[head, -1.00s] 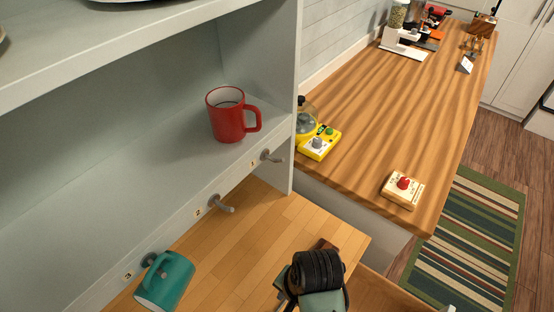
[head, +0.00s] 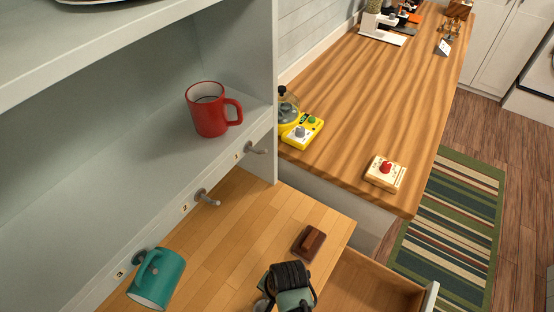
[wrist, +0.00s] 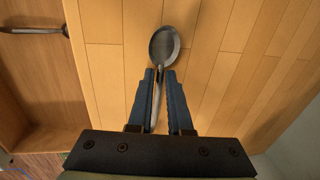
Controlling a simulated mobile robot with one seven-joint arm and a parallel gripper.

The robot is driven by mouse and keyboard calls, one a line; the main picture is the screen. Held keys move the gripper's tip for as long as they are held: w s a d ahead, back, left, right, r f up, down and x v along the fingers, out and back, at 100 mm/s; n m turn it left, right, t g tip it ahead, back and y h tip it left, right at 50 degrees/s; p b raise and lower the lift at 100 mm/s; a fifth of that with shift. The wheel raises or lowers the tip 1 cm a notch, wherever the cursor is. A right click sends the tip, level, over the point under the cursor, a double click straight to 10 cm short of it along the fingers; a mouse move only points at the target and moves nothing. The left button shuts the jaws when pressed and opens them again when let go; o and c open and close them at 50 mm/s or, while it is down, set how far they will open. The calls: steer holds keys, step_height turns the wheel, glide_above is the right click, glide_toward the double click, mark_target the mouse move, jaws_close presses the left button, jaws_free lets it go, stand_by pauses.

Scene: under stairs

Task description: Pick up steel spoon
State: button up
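The steel spoon (wrist: 165,44) lies on the light wood counter in the wrist view. Its bowl is just beyond my fingertips, and its handle runs back between the two blue fingers of my gripper (wrist: 161,73). The fingers are apart, with a narrow gap around the handle. I cannot tell how high they are above the counter. In the head view my dark wrist (head: 292,285) is over the counter at the bottom and hides the fingertips. I cannot make out the spoon there.
An open drawer (head: 370,290) is at the right, with a dark utensil (wrist: 35,30) in it. A brown wooden block (head: 309,242) lies on the counter. A teal mug (head: 156,280) hangs at the left. A red mug (head: 210,116) stands on the shelf above.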

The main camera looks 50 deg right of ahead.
jaws_close()
steer(key=shift+r, duration=0.1)
stand_by(0.4)
step_height(320, 180, up, 10)
steer(key=shift+b, duration=0.3)
stand_by(1.9)
